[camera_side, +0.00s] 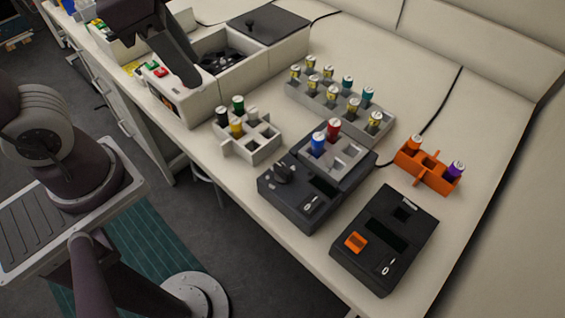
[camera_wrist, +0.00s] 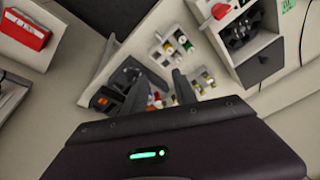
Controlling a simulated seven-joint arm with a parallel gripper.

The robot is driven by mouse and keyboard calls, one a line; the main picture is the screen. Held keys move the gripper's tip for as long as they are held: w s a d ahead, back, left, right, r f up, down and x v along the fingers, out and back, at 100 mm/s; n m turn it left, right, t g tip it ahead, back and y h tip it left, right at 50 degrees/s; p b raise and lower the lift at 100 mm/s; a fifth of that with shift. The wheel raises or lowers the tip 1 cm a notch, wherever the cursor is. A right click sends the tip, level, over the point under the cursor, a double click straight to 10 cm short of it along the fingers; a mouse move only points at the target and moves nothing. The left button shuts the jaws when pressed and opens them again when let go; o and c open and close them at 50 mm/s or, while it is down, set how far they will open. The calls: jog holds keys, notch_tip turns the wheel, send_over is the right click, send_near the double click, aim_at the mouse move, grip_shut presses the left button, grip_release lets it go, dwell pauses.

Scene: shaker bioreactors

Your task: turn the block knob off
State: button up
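The dark block (camera_side: 300,195) stands on the bench near its front edge. Its black knob (camera_side: 283,172) sits on the left of its top; I cannot tell its setting. A grey insert (camera_side: 345,160) on the block holds a blue-capped and a red-capped vial. In the wrist view the block (camera_wrist: 129,72) is small and partly hidden behind a finger. My gripper (camera_wrist: 160,76) shows two dark fingers spread apart with nothing between them. It is well away from the knob. A dark part of my arm appears at the top left of the side view.
A black device (camera_side: 385,240) with an orange switch stands right of the block. An orange rack (camera_side: 428,170), a small grey rack (camera_side: 262,150) and a long grey rack (camera_side: 300,97) hold vials. A centrifuge (camera_side: 190,105) stands left. Bare bench lies at the right.

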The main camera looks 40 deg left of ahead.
jog(key=w+d+f+m+g, duration=0.2)
jog(key=w+d+f+m, duration=0.3)
jog(key=d+m, duration=0.25)
jog(key=m+g, duration=0.1)
jog(key=m, duration=0.3)
send_over(283, 167)
jog(key=shift+y, duration=0.3)
jog(key=f, duration=0.4)
jog(key=shift+a, duration=0.3)
jog(key=shift+g, duration=0.3)
jog(key=f, duration=0.6)
jog(key=shift+s+d+f, duration=0.1)
jog(key=shift+d+f, duration=0.2)
jog(key=shift+f, duration=0.6)
grip_shut()
